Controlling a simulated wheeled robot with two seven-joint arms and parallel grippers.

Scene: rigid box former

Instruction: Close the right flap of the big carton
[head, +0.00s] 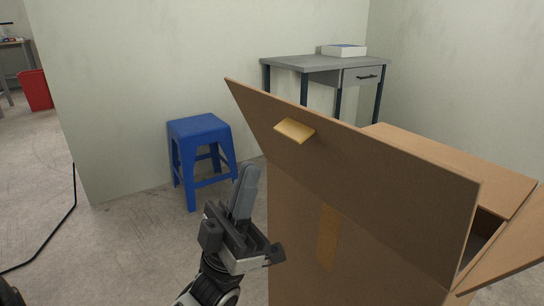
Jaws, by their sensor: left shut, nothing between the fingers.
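The big carton (300,245) stands at the lower right, with an opening showing at its right side. One large flap (385,175) stands up along the near left side, with a tan tape piece (294,130) near its top edge. Another flap (460,165) lies behind it, and a third (510,245) sticks out at the right edge. My left gripper (247,185) points up, shut and empty, left of the carton and apart from the flap as far as I can see. My right gripper is not in view.
A blue stool (200,130) stands against the wall behind my left gripper. A grey desk (320,62) with a white box (344,51) stands at the back. A red bin (36,90) is far left. A black cable lies on the left floor, which is otherwise mostly clear.

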